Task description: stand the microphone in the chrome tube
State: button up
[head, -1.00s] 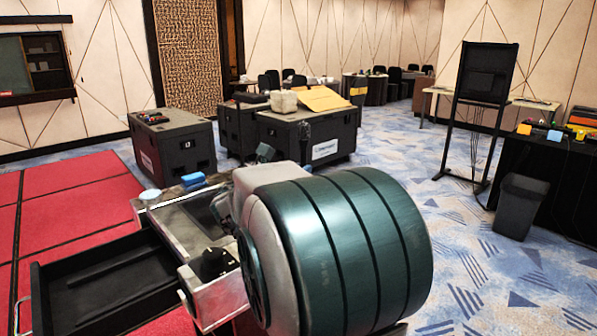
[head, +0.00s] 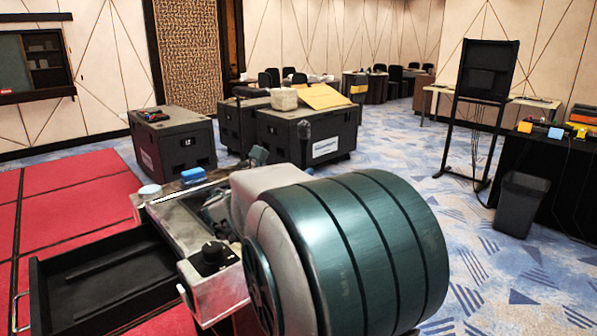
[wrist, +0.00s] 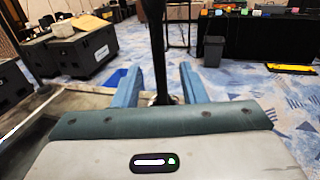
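The microphone (head: 304,131) is black and upright, with its rounded head on top. Its lower part is hidden behind my arm in the head view. In the wrist view the dark microphone shaft (wrist: 156,45) rises past the top of the picture. My gripper (wrist: 160,78) has its two blue fingers apart, one on each side of the shaft's line, with visible gaps. I cannot tell how far the shaft lies between the fingers.
A metal-topped cart (head: 165,215) has a black drawer (head: 105,285) pulled open. Black cases (head: 172,143) stand beyond. A bin (head: 520,205) stands on open carpet at right.

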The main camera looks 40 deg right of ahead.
jog(key=v, duration=1.2)
jog(key=shift+r, duration=0.1)
